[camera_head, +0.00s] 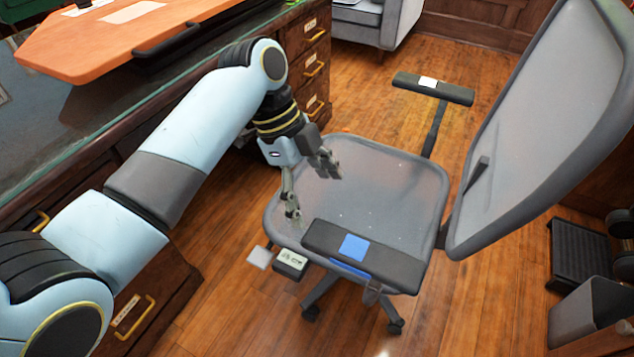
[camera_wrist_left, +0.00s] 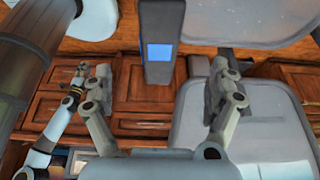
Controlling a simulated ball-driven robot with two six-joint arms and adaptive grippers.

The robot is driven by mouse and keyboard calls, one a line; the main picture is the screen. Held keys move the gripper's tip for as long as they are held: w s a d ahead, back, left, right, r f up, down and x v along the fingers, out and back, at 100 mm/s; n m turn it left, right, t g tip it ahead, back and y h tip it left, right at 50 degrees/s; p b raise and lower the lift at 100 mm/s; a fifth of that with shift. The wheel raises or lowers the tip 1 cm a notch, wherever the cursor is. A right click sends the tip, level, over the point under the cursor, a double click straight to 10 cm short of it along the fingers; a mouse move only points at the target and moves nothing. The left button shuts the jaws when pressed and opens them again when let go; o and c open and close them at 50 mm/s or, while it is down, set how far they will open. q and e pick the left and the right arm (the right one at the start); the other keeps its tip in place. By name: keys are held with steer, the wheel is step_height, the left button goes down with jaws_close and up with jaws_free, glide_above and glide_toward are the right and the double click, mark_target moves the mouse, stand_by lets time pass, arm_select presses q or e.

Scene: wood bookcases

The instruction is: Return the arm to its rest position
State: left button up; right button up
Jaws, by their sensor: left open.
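My left arm (camera_head: 175,165) comes in from the left in the head view and bends down at its elbow beside the desk. My left gripper (camera_head: 312,190) is open, with its two fingers spread over the seat of the grey office chair (camera_head: 385,200). Nothing shows between the fingers. In the left wrist view the fingers of the gripper (camera_wrist_left: 165,100) stand wide apart, with the chair's armrest (camera_wrist_left: 160,25) and its blue patch beyond them. My right gripper does not show in the head view.
A wooden desk (camera_head: 90,120) with drawers and brass handles stands on the left. An orange board (camera_head: 90,45) lies on its top. A grey armchair (camera_head: 375,20) is at the back. A dark bin (camera_head: 590,315) stands at the lower right.

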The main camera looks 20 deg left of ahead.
arm_select(q)
steer(key=s+a+r+n+t+y, duration=0.25)
steer(key=s+a+n, duration=0.25)
steer(key=s+n, duration=0.45)
steer(key=s+a+r+n+t+y, duration=0.1)
steer(key=s+a+r+n+y, duration=0.3)
steer(key=s+n, duration=0.5)
steer(key=s+a+f+g+h, duration=0.1)
steer(key=a+f, duration=0.1)
steer(key=f, duration=1)
steer(key=s+a+f, duration=0.2)
steer(key=f, duration=1.1)
steer(key=s+f+g, duration=0.1)
steer(key=s+f, duration=1.5)
steer(key=s, duration=0.2)
steer(key=shift+s+a+f, duration=0.3)
steer(key=shift+s+f, duration=0.05)
steer(key=shift+s, duration=0.05)
